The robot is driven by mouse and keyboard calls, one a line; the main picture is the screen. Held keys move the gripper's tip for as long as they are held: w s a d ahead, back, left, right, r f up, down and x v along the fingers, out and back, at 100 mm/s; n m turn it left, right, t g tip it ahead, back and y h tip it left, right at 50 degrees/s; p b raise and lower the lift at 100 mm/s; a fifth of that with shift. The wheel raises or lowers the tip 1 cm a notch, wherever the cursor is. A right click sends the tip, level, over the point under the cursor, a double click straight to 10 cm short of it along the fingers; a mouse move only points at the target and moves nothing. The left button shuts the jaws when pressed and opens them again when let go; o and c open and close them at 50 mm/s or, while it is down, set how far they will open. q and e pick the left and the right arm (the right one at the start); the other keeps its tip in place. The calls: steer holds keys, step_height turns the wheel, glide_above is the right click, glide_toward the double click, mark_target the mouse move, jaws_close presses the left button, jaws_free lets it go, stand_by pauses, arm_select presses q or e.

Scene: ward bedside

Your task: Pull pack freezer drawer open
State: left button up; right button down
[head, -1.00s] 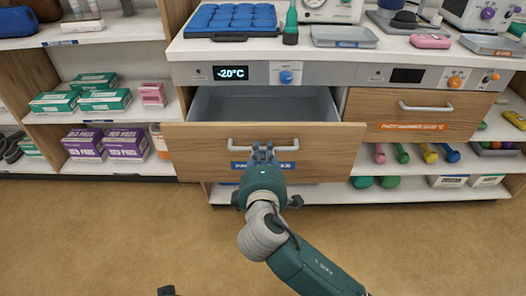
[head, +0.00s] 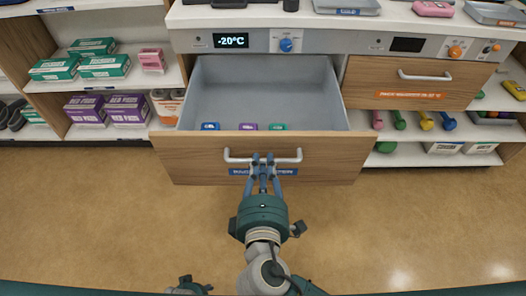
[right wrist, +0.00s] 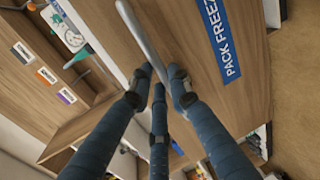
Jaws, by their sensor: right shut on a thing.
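The pack freezer drawer (head: 195,158) has a wooden front, a grey inside and a blue label. It stands well out from the counter, with much of its inside showing. Small blue (head: 210,126), purple (head: 248,127) and green (head: 277,127) pieces show just behind its front panel. My right gripper (head: 262,158) is shut on the drawer's light bar handle (head: 290,160), near its middle. The handle also shows in the right wrist view (right wrist: 138,35), beside the blue label (right wrist: 219,38). A small part of my left gripper (head: 188,287) shows at the bottom edge; its fingers cannot be made out.
A second wooden drawer (head: 385,83) with an orange label is shut at the right. The panel above the open drawer has a display reading -20°C (head: 231,41) and a blue knob (head: 286,45). Side shelves hold boxes and dumbbells. The floor (head: 90,220) in front is clear.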

steer(key=shift+f, duration=0.15)
steer(key=c, duration=1.6)
jaws_free()
steer(key=shift+w, duration=0.1)
steer(key=v, duration=1.2)
